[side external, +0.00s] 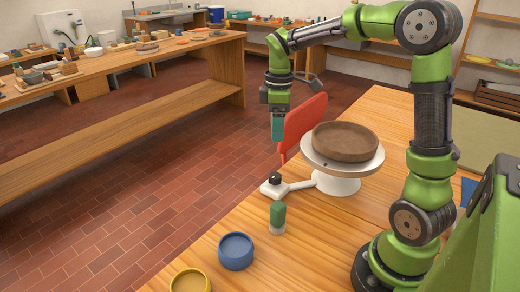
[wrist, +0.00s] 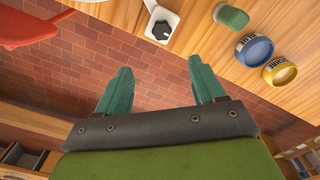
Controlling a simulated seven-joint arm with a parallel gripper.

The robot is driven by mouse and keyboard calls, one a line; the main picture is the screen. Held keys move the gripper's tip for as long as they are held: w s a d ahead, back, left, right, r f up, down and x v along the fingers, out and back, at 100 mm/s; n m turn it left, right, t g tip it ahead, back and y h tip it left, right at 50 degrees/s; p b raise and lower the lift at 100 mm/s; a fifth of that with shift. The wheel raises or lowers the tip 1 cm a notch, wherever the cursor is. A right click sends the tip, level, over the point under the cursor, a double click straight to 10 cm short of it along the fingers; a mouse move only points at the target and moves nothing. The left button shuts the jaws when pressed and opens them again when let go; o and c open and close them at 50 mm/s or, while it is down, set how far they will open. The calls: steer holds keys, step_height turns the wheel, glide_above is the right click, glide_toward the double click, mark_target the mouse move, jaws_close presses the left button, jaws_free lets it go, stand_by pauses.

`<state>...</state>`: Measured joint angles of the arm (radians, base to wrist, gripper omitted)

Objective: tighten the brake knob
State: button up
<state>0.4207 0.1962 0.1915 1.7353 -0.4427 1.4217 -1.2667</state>
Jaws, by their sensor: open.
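The brake knob (side external: 274,180) is a small black knob on a white bracket (side external: 300,186) that reaches to the base of the white wheel (side external: 336,182). In the wrist view the knob (wrist: 161,30) shows near the top middle, past my fingertips. A brown round clay piece (side external: 345,142) sits on the wheel head. My gripper (side external: 278,128) hangs above and behind the knob, near the red panel, apart from everything. In the wrist view my gripper (wrist: 160,85) has its two teal fingers spread wide with nothing between them.
A red panel (side external: 302,122) stands behind the wheel, close to my gripper. A green-topped block (side external: 277,216), a blue pot (side external: 236,250) and a yellow pot (side external: 190,281) stand in front of the knob. Beyond the table edge is open brick floor (side external: 150,190).

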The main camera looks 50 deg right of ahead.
mark_target(276, 175)
steer(key=shift+n, duration=0.8)
step_height(276, 175, down, 16)
steer(key=shift+s+f, duration=0.15)
steer(key=c, duration=1.1)
steer(key=shift+m, duration=0.4)
